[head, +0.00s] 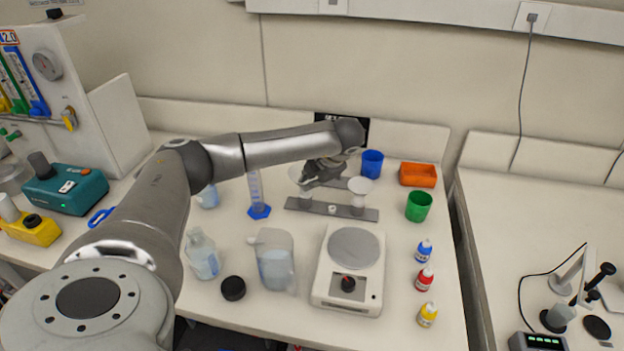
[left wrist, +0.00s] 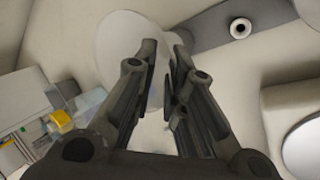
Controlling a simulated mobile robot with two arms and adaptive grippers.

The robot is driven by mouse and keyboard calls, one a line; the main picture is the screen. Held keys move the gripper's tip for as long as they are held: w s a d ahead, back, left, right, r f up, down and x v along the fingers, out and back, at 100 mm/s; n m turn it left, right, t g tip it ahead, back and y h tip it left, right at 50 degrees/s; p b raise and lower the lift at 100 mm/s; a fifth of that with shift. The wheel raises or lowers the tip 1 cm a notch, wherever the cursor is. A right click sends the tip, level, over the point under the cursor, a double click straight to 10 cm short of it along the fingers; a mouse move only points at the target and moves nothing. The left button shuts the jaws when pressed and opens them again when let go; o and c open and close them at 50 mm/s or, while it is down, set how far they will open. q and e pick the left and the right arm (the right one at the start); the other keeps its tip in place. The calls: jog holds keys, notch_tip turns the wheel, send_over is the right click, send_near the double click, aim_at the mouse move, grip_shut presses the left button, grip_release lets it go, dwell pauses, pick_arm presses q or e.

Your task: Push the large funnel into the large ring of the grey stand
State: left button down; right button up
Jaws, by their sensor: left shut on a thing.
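The large white funnel (head: 295,174) is at the left end of the grey stand (head: 322,208), partly hidden by my left gripper (head: 312,182). In the left wrist view my left gripper (left wrist: 168,70) is shut on the large funnel (left wrist: 120,38), whose wide pale cone lies beyond the fingers. The grey stand also shows there as a dark bar (left wrist: 208,30) with a round white-rimmed opening. Another white funnel (head: 361,186) stands at the stand's right end. I cannot tell whether the large funnel is seated in its ring. My right gripper is not in view.
A blue cup (head: 372,163), an orange tray (head: 418,175) and a green cup (head: 419,206) stand to the right. A blue-footed cylinder (head: 258,208) is left of the stand.

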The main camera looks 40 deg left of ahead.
pick_arm(q)
jog(key=shift+f, duration=0.1)
jog(key=c, duration=1.4)
grip_release()
jog(key=v, duration=1.2)
jog(key=shift+d, duration=0.1)
